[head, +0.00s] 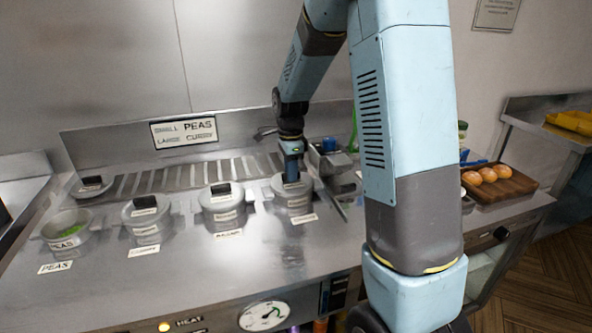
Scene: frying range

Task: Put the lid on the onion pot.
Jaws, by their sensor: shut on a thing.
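My gripper (291,177) points straight down at the rightmost pot in the row. It is shut on the handle of a grey lid (277,185), with the handle largely hidden by the fingers. The lid lies over the rightmost pot (294,205); I cannot tell whether it rests fully on the rim. The labels on this pot and in front of it are too small to read, so I cannot tell which pot is the onion pot.
Two lidded pots, the middle one (224,212) and another (146,226), stand left. An open pot of peas (67,230) is far left; a lid (92,187) lies behind it. A wooden board (515,184) with round brown items is right. The front counter is clear.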

